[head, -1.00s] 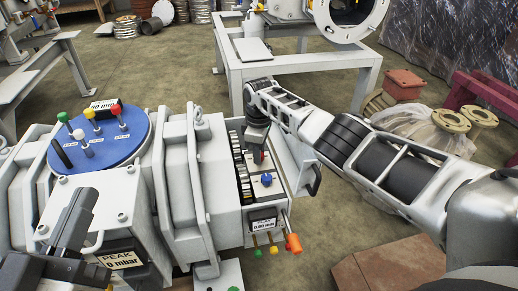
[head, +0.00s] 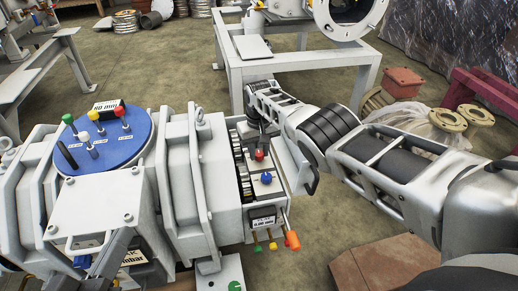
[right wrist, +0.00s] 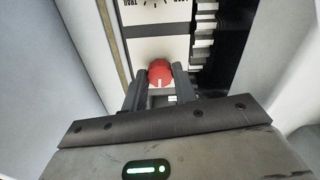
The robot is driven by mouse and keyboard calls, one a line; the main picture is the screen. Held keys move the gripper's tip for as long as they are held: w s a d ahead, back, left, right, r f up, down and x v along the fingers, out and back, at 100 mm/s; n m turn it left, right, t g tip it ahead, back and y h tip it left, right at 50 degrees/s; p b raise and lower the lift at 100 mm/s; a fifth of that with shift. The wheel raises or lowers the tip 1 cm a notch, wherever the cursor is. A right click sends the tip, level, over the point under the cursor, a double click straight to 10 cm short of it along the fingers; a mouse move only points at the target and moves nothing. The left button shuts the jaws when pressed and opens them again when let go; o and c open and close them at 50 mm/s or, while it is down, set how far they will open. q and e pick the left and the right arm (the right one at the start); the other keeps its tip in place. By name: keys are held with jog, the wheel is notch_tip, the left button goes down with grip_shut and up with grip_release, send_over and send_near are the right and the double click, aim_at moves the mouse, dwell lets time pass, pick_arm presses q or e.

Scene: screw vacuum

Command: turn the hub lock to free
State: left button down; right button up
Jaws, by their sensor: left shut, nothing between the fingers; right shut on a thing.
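A red knob (right wrist: 160,73) with a white mark sits on the white face of the machine's end box, between the fingertips of my right gripper (right wrist: 160,80) in the right wrist view. The right gripper is shut on it. In the head view the red knob (head: 259,155) shows just below the dark right gripper (head: 261,138). I cannot read a label that names it as the hub lock. A blue knob (head: 266,178) sits nearer on the same box.
A blue disc (head: 105,143) with several coloured-top levers is on the machine at left. An orange-tipped handle (head: 292,240) sticks out at the box's near end. A dark toothed strip (head: 242,168) runs beside the knobs. A grey frame table (head: 295,68) stands behind.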

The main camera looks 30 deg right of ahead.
jog(key=m, duration=0.4)
jog(key=shift+r+m, duration=0.1)
jog(key=shift+m, duration=2.8)
pick_arm(q)
jog(key=shift+f, duration=0.1)
pick_arm(e)
jog(key=o, duration=1)
jog(key=shift+r+p, duration=0.35)
jog(key=shift+p, duration=0.2)
notch_tip(320, 180, up, 8)
jog(key=p, duration=0.8)
notch_tip(320, 180, up, 6)
jog(key=p, duration=0.4)
send_over(259, 153)
pick_arm(q)
jog(key=s+a+f+m+g+y, duration=0.1)
jog(key=a+f+m+g+y, duration=0.1)
jog(key=f, duration=0.4)
jog(key=shift+a+g+y, duration=0.85)
jog(key=shift+g+y, duration=0.45)
jog(key=shift+g, duration=0.1)
pick_arm(e)
jog(key=shift+s+r, duration=0.1)
jog(key=shift+r, duration=0.5)
